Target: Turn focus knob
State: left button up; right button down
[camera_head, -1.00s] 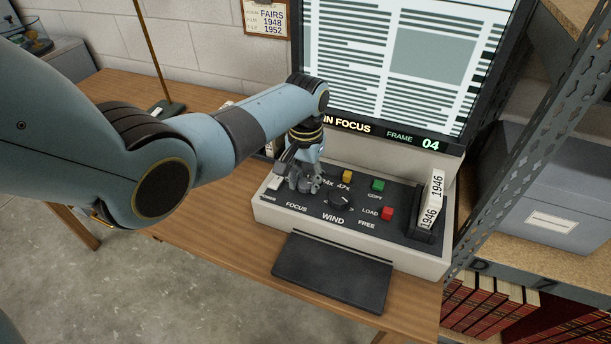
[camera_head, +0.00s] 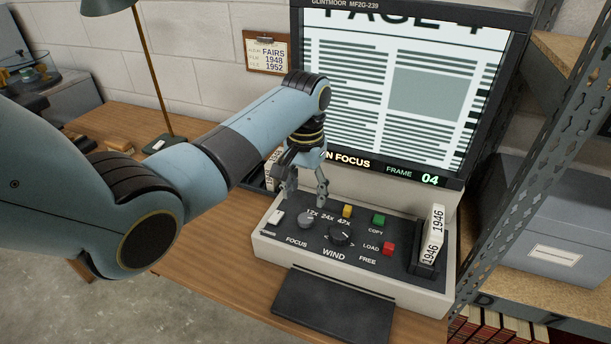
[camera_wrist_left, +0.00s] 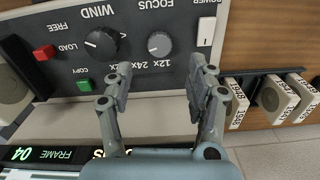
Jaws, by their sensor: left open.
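The focus knob (camera_head: 306,221) is a grey round dial above the FOCUS label on the reader's dark control panel (camera_head: 285,228). It also shows in the left wrist view (camera_wrist_left: 159,43), upside down beneath its label. My left gripper (camera_head: 304,193) is open and empty, its fingers pointing down above the knob and apart from it. In the left wrist view the two fingertips (camera_wrist_left: 160,72) are spread, with the knob seen beyond the gap between them. The lit screen (camera_head: 400,90) shows a sharp page and the words "IN FOCUS" (camera_head: 346,160). My right gripper is not in view.
The darker wind knob (camera_head: 340,233) sits right of the focus knob, near yellow, green and red (camera_head: 388,249) buttons. A white power switch (camera_head: 276,217) is to the left. A metal shelf post (camera_head: 520,170) rises at right.

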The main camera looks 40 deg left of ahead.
pick_arm(q)
jog(key=shift+r, duration=2.35)
